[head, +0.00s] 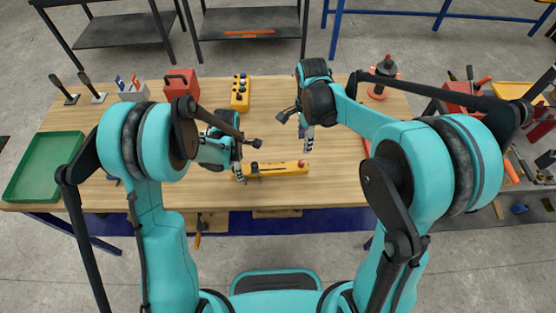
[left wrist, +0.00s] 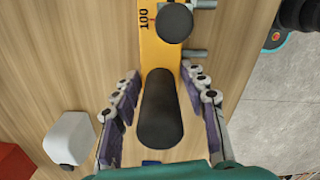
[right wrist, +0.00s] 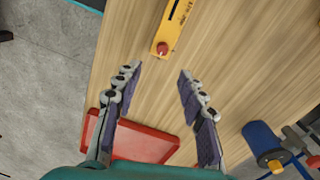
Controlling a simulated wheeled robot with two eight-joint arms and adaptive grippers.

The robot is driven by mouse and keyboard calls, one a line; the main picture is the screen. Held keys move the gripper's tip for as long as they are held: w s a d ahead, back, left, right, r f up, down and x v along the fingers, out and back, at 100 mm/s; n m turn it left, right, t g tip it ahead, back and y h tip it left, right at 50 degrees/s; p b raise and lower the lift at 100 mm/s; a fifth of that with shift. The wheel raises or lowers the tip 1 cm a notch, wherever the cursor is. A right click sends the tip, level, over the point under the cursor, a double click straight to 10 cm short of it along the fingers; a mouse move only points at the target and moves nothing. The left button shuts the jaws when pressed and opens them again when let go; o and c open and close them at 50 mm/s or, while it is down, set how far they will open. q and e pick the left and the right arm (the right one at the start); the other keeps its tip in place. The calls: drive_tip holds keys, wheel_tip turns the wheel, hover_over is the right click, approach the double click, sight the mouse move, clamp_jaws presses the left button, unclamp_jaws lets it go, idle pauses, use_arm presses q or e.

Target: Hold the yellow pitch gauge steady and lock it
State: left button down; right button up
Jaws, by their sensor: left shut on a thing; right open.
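The yellow pitch gauge (head: 280,169) lies on the wooden workbench near its front edge. Its scale end with a "100" mark shows in the left wrist view (left wrist: 158,50). My left gripper (head: 238,172) is shut on the gauge's black cylindrical grip (left wrist: 160,110), with a finger on each side of it. A red knob (right wrist: 162,47) sits on the gauge's other end, in the right wrist view. My right gripper (head: 306,145) is open and empty above the bench, apart from the knob, which lies beyond its fingertips (right wrist: 160,72).
A green tray (head: 45,165) is at the bench's left end. A red box (head: 181,84) and a yellow button box (head: 240,92) stand at the back. A red tray (right wrist: 140,145) lies near my right gripper. Bare wood surrounds the gauge's knob end.

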sight(302, 163)
drive_tip(key=f, duration=1.2)
drive_tip(key=shift+s, duration=0.3)
clamp_jaws()
unclamp_jaws()
drive_tip(key=shift+r, duration=0.15)
